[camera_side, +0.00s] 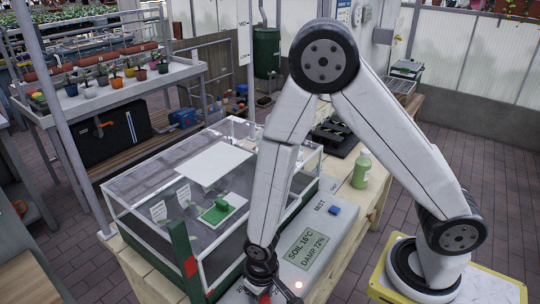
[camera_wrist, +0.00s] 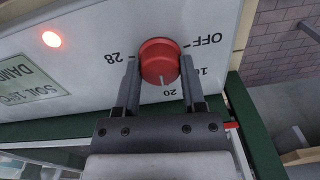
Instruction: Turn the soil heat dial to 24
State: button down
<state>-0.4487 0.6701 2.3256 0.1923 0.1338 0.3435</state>
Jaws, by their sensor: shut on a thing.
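The soil heat dial (camera_wrist: 159,48) is a round red knob on the pale panel in the wrist view. Its white pointer line faces the 20 mark. 28 shows to the left, OFF and a partly covered 16 to the right; no 24 is visible, and the left finger covers the panel between 28 and 20. My gripper (camera_wrist: 159,66) is shut on the dial, one finger on each side. In the side view my gripper (camera_side: 262,288) is low at the panel's near end. The display (camera_side: 298,246) reads SOIL 16°C, DAMP 72%.
A lit red lamp (camera_wrist: 51,39) is beside the dial. A blue MIST button (camera_side: 334,210) is farther along the panel. A glass propagator case (camera_side: 104,195) stands close on the left. A green bottle (camera_side: 362,172) stands behind the panel.

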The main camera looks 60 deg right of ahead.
aim_at(263, 298)
jog(key=m, duration=0.4)
jog(key=shift+m, duration=2.5)
jog(key=shift+c, duration=0.9)
grip_release()
jog(key=shift+r, duration=0.1)
jog(key=shift+s+r, duration=0.1)
jog(key=shift+r, duration=3.7)
jog(key=shift+d+r, duration=0.1)
jog(key=shift+d, duration=0.05)
